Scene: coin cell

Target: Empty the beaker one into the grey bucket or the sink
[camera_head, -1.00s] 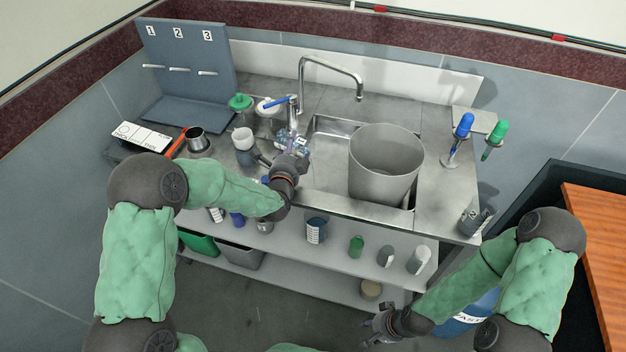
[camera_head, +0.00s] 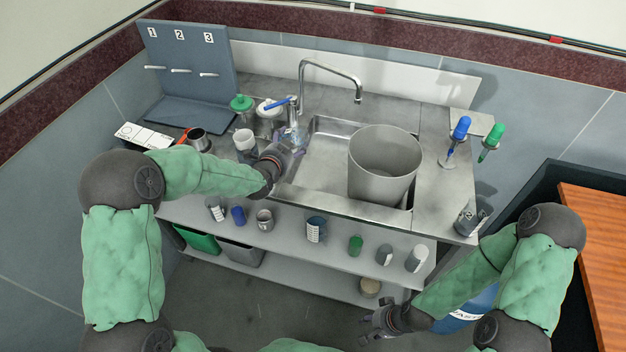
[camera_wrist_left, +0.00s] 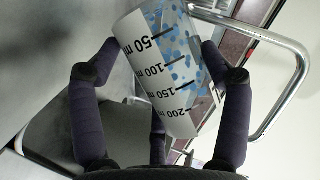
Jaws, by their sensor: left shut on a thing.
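My left gripper (camera_head: 297,146) is shut on a clear beaker with blue spots (camera_wrist_left: 165,60). In the left wrist view its millilitre marks run slantwise, so it looks tilted in that picture; I cannot tell its number or its contents. In the head view the hand mostly hides it, at the left edge of the sink (camera_head: 330,125). The grey bucket (camera_head: 372,188) stands upright in the right part of the sink, to the right of the held beaker. My right gripper (camera_head: 376,322) looks open and empty, low in front of the bench.
A tall curved tap (camera_head: 330,62) stands behind the sink. Jars with green (camera_head: 241,102) and white lids stand left of it. Blue and green droppers (camera_head: 460,128) stand at the right. Several cups and a marked beaker (camera_head: 316,229) sit on the shelf below.

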